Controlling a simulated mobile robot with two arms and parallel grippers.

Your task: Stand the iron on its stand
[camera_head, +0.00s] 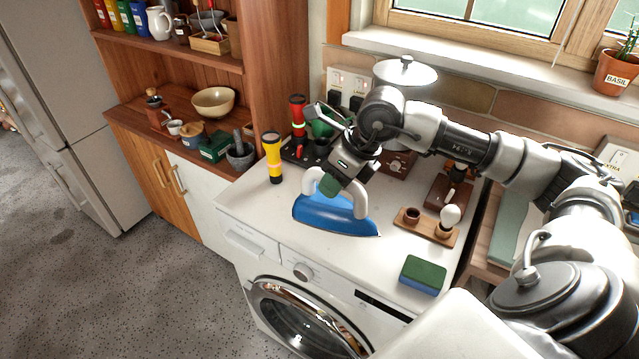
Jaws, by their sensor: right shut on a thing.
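The blue iron (328,214) with a pale handle is at the top of the white washing machine (262,207), near its front edge. Its sole faces down and its tip points right. I cannot tell whether it touches the top or is just above it. My right gripper (338,188) reaches down from above and is shut on the iron's handle, partly hiding it. I cannot clearly make out the iron's stand. My left gripper is not in view.
A yellow torch (272,157) stands left of the iron. A wooden holder (426,227) with small cups stands to the right, and a green-and-blue sponge (422,275) lies at front right. A black rack with a red torch (298,115) is behind. Clear top lies between iron and sponge.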

